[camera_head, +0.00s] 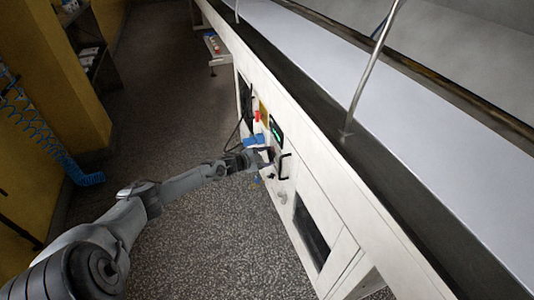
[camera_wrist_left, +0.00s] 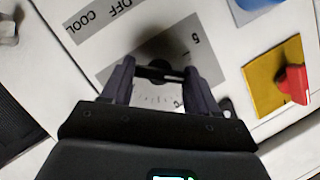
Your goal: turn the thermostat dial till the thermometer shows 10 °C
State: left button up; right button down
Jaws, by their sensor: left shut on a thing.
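The thermostat dial (camera_wrist_left: 160,72) is a dark knob on a grey scale plate (camera_wrist_left: 218,52) with tick marks and a "°C" mark, seen upside down in the left wrist view. My left gripper (camera_wrist_left: 160,78) has a finger on either side of the dial and is shut on it. In the head view my left gripper (camera_head: 262,158) is at the white panel and hides the dial. A dark display with green lit marks (camera_head: 277,133) is just above it; its figures are too small to read. My right gripper is not in view.
A red switch on a yellow plate (camera_wrist_left: 290,82) and a blue part (camera_wrist_left: 255,3) are close to the dial. A plate lettered "OFF" and "COOL" (camera_wrist_left: 95,25) is beside it. A dark handle (camera_head: 285,168) stands out from the panel.

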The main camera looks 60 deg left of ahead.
pick_arm(q)
jog(key=shift+n+h, duration=0.3)
jog(key=o, duration=1.1)
jog(key=shift+c, duration=0.2)
jog(key=p+v, duration=0.7)
jog(key=v, duration=0.4)
jog(key=shift+w, duration=0.1)
